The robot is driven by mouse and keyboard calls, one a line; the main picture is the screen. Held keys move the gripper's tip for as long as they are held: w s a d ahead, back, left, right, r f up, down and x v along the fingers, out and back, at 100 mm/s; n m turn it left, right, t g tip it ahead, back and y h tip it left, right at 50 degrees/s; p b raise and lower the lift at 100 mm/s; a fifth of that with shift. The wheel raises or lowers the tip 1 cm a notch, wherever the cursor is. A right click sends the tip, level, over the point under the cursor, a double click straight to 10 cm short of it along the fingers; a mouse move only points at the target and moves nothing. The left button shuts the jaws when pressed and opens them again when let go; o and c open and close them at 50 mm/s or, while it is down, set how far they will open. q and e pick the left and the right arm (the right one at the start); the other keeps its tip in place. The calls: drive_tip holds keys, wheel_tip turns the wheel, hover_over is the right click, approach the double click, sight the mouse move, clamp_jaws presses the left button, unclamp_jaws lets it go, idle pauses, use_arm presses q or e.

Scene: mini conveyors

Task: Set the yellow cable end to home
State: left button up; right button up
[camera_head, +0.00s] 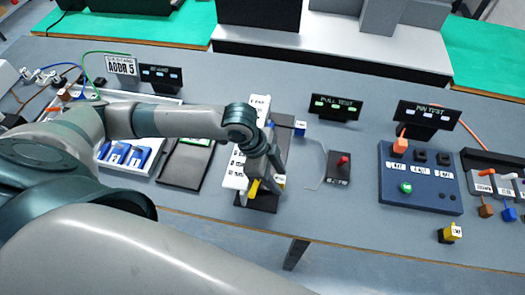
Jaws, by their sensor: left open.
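My left gripper (266,178) reaches down over a dark fixture with white labelled plates (259,112) near the middle of the table. It is open, and its fingers are small and partly hidden by my own wrist. A small yellow piece (253,188) shows at the fingertips; I cannot tell whether it touches them or whether it is a cable end. Another yellow block (446,235) with a white label lies apart on the table at the front right. No place marked home can be read clearly. My right gripper is not in view.
A blue box (420,199) with a green button and an orange plug (400,145) stands at the right. A small dark box with a red knob (342,165) is right of my gripper. A grey rack (505,187) with coloured pieces is at the far right. Black signs stand behind.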

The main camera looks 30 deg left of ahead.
use_arm(q)
drive_tip(key=b+v, duration=0.2)
drive_tip(key=v, duration=1.4)
drive_tip(key=shift+a+r, duration=0.2)
drive_tip(key=shift+a, duration=0.15)
drive_tip(key=shift+s, duration=0.2)
